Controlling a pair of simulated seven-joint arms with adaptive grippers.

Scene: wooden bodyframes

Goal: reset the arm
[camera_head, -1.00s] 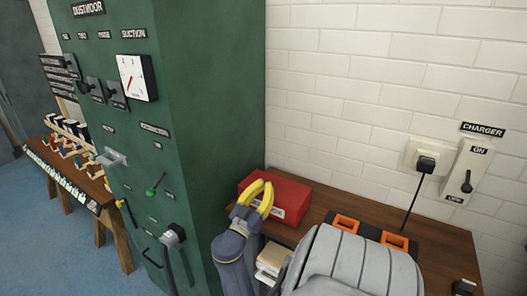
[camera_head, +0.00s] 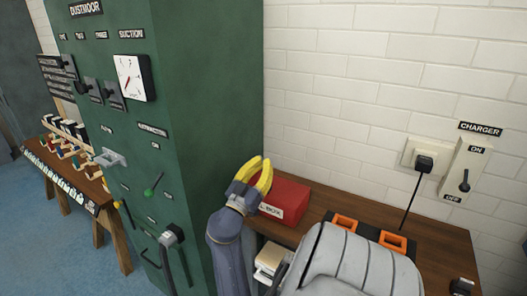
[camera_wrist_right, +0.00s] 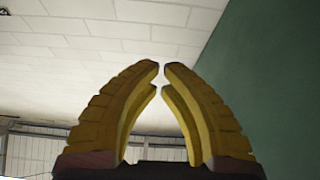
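My right gripper (camera_head: 262,172) is raised in front of the red box (camera_head: 290,201), between the green cabinet and the wooden bench. Its yellow curved fingers point up. In the right wrist view the gripper (camera_wrist_right: 161,72) has its fingertips close together with a narrow gap and nothing between them. I cannot tell whether that is its shut position. The fingers overlap part of the red box in the head view, but I see no grasp on it. My left gripper is not in view.
The green cabinet (camera_head: 215,110) with levers and a gauge (camera_head: 131,78) stands close left of my right arm. The wooden bench (camera_head: 445,245) holds orange-framed slots (camera_head: 393,242). A charger switch (camera_head: 464,180) and plug (camera_head: 424,163) are on the brick wall. Open blue floor lies left.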

